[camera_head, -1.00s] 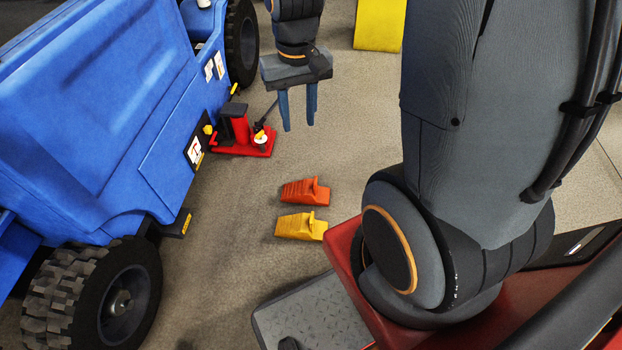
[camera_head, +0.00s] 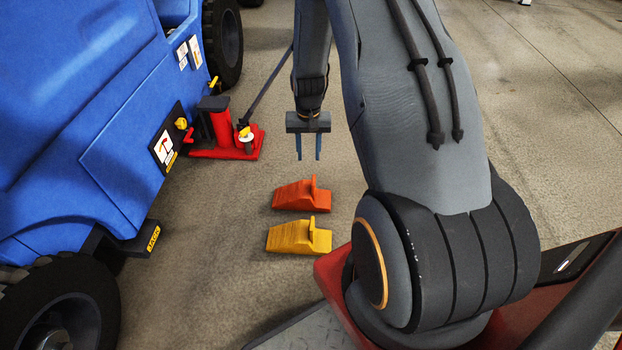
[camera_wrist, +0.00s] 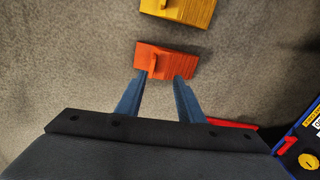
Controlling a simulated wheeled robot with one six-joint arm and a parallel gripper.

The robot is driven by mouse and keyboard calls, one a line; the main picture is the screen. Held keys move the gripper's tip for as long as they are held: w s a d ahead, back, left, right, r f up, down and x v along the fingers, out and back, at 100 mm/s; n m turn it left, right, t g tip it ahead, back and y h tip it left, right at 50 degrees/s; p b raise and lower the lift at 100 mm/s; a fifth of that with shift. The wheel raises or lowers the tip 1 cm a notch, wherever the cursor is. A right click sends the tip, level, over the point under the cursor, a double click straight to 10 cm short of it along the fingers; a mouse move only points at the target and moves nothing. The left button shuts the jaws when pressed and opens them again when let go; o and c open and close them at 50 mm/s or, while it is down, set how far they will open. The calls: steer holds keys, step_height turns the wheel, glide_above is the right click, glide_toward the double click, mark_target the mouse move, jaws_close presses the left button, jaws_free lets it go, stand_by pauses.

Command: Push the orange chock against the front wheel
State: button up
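The orange chock (camera_head: 298,197) lies on the floor in the middle of the head view, a wedge with an upright tab at its right end. It also shows in the wrist view (camera_wrist: 172,62), just beyond my fingertips. My gripper (camera_head: 308,158) is open and empty, its blue fingers pointing down above and behind the chock; in the wrist view the fingers (camera_wrist: 164,78) are spread apart. The blue vehicle has one wheel (camera_head: 62,322) at the lower left and another wheel (camera_head: 228,42) at the top. I cannot tell which is the front one.
A yellow chock (camera_head: 290,238) lies close beside the orange one, on the near side. A red jack (camera_head: 232,142) with a long dark handle stands by the vehicle, left of my gripper. A step (camera_head: 142,240) juts out from the vehicle. The floor between chocks and vehicle is clear.

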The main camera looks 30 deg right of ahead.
steer(key=m+b, duration=0.1)
steer(key=b, duration=0.3)
glide_above(314, 180)
step_height(314, 180, down, 12)
steer(key=shift+w+r, duration=0.1)
step_height(314, 180, down, 5)
steer(key=b, duration=0.4)
steer(key=shift+f+b, duration=0.7)
steer(key=shift+f, duration=1.25)
